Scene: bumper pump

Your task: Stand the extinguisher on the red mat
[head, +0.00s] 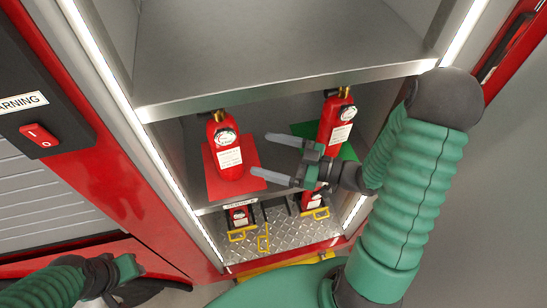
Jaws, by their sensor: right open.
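A red extinguisher (229,158) with a white label and a gauge stands upright on the red mat (259,178), on the left of the middle shelf. My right gripper (262,155) is open and empty, its two grey fingers pointing left at this extinguisher. The fingertips are just right of it and look apart from it. A second red extinguisher (336,118) stands at the right by a green mat (347,152), partly hidden behind my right gripper. My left gripper (128,270) is low at the left, far from the shelf; its fingers are not clear.
An upper shelf (280,88) overhangs the middle shelf. Below, a tread-plate floor (285,237) holds smaller red extinguishers (239,215) with yellow brackets. Lit side posts frame the opening. A black panel with a red switch (39,137) is at the left.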

